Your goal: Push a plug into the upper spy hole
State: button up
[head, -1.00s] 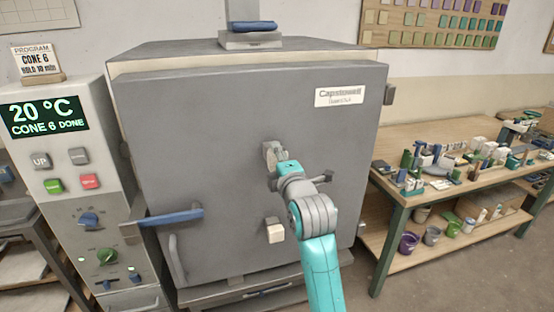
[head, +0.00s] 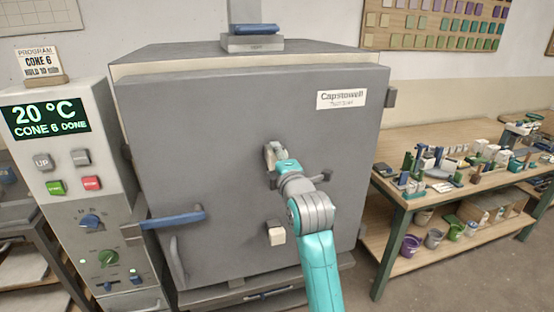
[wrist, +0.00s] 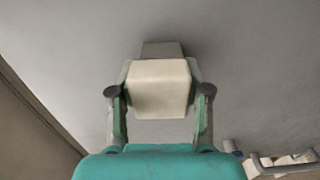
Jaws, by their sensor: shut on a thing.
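My gripper (head: 274,157) is at the grey kiln door (head: 210,115), slightly right of its middle. In the wrist view its fingers are shut on a cream, block-shaped plug (wrist: 160,88), one finger on each side. A small grey block (wrist: 161,49) shows just beyond the plug, against the door face. The upper spy hole is hidden by the plug and gripper. I cannot tell whether the plug's tip is inside it. A second cream plug (head: 277,235) sits lower on the door, below my gripper.
A blue-ended latch handle (head: 175,217) sticks out at the door's left. The control cabinet (head: 75,195) stands left of the kiln. A wooden workbench (head: 420,205) crowded with small items stands at right, with buckets (head: 410,246) on its lower shelf.

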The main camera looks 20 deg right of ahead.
jog(key=shift+w, duration=0.15)
jog(key=o, duration=1.6)
jog(key=shift+o, duration=0.2)
jog(key=s, duration=0.8)
dwell(0.4)
